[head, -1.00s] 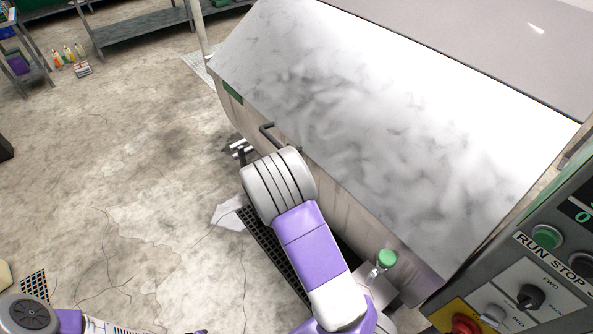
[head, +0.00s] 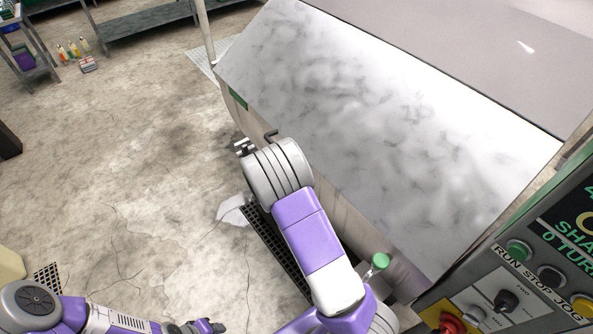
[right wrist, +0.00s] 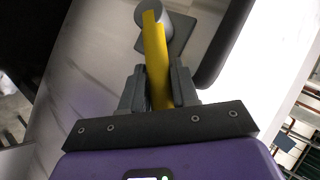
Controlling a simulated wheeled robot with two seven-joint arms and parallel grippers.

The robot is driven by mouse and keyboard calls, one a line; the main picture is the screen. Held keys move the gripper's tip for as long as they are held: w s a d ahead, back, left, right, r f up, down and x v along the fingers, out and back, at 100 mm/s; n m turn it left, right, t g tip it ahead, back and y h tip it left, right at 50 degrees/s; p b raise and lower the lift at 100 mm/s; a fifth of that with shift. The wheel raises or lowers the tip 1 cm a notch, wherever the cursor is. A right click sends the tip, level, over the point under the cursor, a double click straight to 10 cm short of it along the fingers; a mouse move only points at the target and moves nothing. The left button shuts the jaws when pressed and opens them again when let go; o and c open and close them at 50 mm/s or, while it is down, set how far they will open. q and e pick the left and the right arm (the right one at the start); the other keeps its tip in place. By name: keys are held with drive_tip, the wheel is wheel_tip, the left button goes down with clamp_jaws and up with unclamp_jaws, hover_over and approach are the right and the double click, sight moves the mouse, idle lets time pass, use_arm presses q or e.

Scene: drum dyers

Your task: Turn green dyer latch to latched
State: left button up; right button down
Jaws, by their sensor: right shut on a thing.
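The dyer is a big metal machine with a mottled grey lid (head: 370,120) and a small green plate (head: 238,98) on its front edge. In the right wrist view, a yellow latch lever (right wrist: 155,55) runs up to a round grey pivot (right wrist: 153,18). My right gripper (right wrist: 158,90) is shut on this lever, one finger on each side. In the head view my right gripper (head: 243,147) is at the dyer's front, largely hidden by my wrist; the lever cannot be made out there. My left gripper (head: 205,327) is low at the bottom edge, away from the dyer; its opening is unclear.
A control panel (head: 535,275) with buttons and knobs stands at the lower right. A green-capped fitting (head: 380,261) is right of my right arm. A black bar handle (head: 270,135) sits near the wrist. A floor grate (head: 275,245) lies below.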

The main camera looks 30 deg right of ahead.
drive_tip(key=c, duration=1)
unclamp_jaws()
drive_tip(key=shift+o, duration=0.3)
drive_tip(key=shift+r, duration=0.1)
drive_tip(key=shift+w, duration=0.1)
